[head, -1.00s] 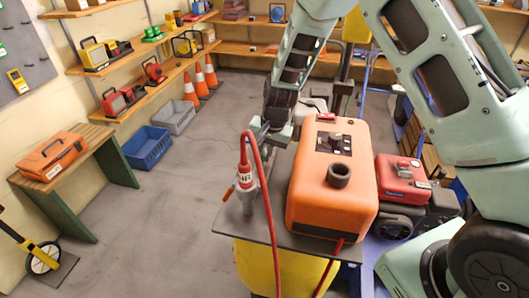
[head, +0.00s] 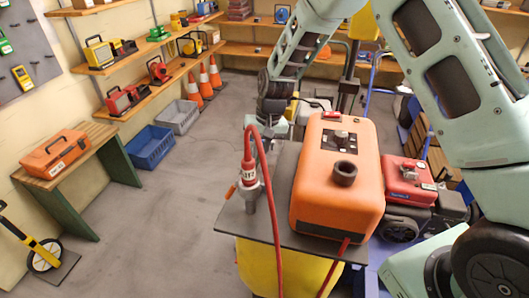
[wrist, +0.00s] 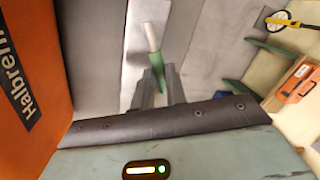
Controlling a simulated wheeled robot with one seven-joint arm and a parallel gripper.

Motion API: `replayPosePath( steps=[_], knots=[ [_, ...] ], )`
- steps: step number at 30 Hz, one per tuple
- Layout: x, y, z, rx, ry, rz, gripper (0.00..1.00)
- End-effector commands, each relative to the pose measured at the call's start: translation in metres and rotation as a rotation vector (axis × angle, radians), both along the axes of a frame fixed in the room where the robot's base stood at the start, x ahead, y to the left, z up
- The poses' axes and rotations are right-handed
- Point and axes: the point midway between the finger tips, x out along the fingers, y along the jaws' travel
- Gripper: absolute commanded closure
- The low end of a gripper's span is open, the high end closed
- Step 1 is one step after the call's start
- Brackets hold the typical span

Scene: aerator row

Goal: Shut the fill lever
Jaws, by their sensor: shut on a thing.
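The orange machine (head: 308,185) stands on a dark plate (head: 262,232) on a yellow base. In the wrist view its orange side (wrist: 30,75) fills the left edge. My gripper (wrist: 158,82) points down beside it, its fingers shut around a green lever (wrist: 156,64) with a pale rod end (wrist: 150,37); I take this for the fill lever. In the head view my gripper (head: 275,127) is small and partly hidden behind the red hose (head: 268,190), and the green lever cannot be made out. A separate orange handle (head: 231,191) sticks out beside the hose fitting (head: 250,183).
The red hose loops up from the fitting close to my gripper. A red machine (head: 405,175) stands right of the plate. Blue (head: 150,148) and grey (head: 178,117) crates, cones (head: 204,80) and a bench (head: 60,170) are at left. The floor (head: 165,230) between is clear.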

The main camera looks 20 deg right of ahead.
Motion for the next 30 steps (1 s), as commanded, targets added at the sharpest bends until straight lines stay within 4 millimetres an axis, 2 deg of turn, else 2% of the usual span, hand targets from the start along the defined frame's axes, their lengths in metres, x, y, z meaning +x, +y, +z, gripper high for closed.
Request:
replayPosePath(
  steps=[13, 30],
  knots=[
    [0.001, 0.021, 0.0, 0.001, -0.001, 0.423, 1.0],
    [-0.01, 0.043, 0.0, -0.001, -0.001, 0.921, 1.0]
  ],
)
